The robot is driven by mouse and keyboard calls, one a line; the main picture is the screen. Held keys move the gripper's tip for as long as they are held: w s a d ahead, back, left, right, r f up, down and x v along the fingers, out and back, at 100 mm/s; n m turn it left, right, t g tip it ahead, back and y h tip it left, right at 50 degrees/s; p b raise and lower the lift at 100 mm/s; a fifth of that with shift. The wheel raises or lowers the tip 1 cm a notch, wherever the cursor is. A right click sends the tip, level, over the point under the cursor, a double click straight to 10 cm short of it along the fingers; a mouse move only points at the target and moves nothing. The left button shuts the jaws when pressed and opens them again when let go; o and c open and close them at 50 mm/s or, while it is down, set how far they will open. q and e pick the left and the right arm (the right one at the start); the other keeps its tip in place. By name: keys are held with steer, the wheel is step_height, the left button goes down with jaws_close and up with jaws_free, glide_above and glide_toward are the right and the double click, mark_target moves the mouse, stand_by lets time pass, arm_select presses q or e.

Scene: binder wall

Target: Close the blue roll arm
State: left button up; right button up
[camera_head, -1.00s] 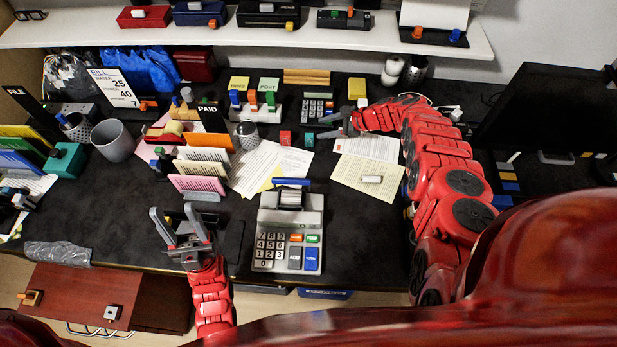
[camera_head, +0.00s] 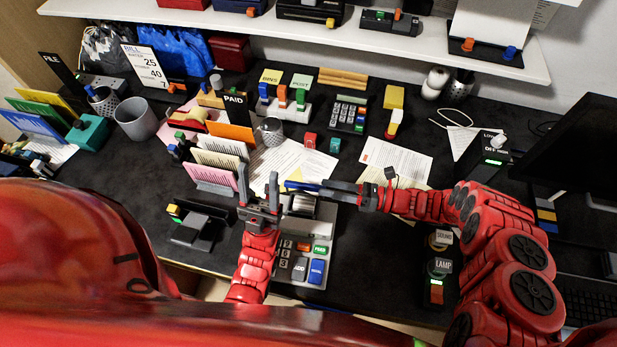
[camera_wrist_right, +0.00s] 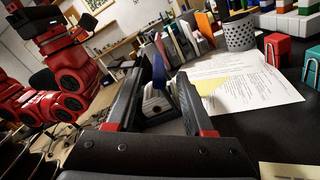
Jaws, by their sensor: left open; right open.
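The grey adding machine (camera_head: 326,228) stands at the desk's front edge, with a paper roll (camera_head: 303,205) at its back. The blue roll arm (camera_head: 299,185) shows as a short blue bar just behind the roll. In the right wrist view the blue roll arm (camera_wrist_right: 158,73) stands up above the roll, between my finger tips. My right gripper (camera_head: 327,189) is open and reaches in from the right, its tips close to the arm; contact cannot be told. My left gripper (camera_head: 258,186) is open and empty, left of the machine, partly covering its keys.
A black stapler-like device (camera_head: 197,226) sits left of my left gripper. Papers (camera_head: 395,160) lie behind my right gripper. A file sorter (camera_head: 216,172) and a mesh cup (camera_head: 271,131) stand behind. Lamp and sound switches (camera_head: 438,268) are to the right.

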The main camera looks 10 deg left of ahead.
mark_target(308, 185)
steer(key=a+p, duration=0.1)
steer(key=a, duration=0.1)
steer(key=a+p, duration=0.1)
steer(key=a, duration=0.2)
steer(key=shift+s+a+r, duration=0.15)
steer(key=shift+s+a, duration=0.05)
steer(key=shift+a, duration=0.7)
